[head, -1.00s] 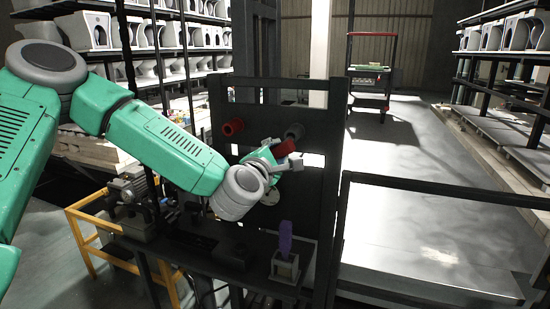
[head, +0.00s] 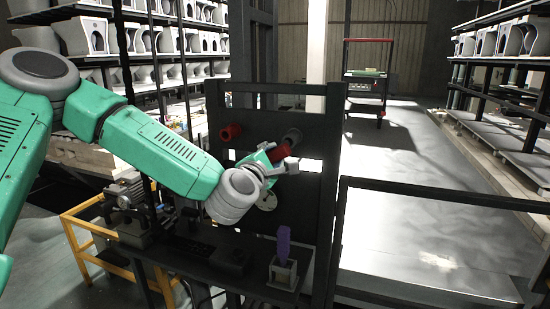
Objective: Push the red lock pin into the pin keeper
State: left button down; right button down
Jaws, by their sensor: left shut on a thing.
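My left gripper (head: 281,164) is in front of the dark upright panel (head: 235,168) and is shut on a red cylinder, which looks like the red lock pin (head: 279,153). The gripper and wrist hide part of it. A grey round piece (head: 293,134) shows just behind and above the red pin; it may be the pin keeper. I cannot tell whether the pin touches it or sits inside it. A second red cylinder (head: 230,132) sticks out of the panel to the left, apart from the gripper. My right gripper is not in view.
Below the panel is a dark shelf (head: 205,250) with a purple-handled item (head: 284,244) in a pale holder. A yellow rail (head: 84,245) stands at left and a dark railing (head: 440,195) at right. Ware racks line both sides. A red-topped cart (head: 368,75) stands behind.

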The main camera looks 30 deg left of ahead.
pick_arm(q)
jog(key=shift+a, duration=0.25)
jog(key=shift+w+d, duration=0.1)
jog(key=shift+d, duration=0.3)
jog(key=shift+w+a+b, duration=0.15)
jog(key=shift+b, duration=0.15)
jog(key=shift+b+x, duration=0.7)
jog(key=shift+x, duration=2.1)
jog(key=shift+w+a+b, duration=0.15)
jog(key=shift+w+b, duration=0.25)
jog(key=shift+w, duration=0.15)
jog(key=c, duration=0.9)
grip_release()
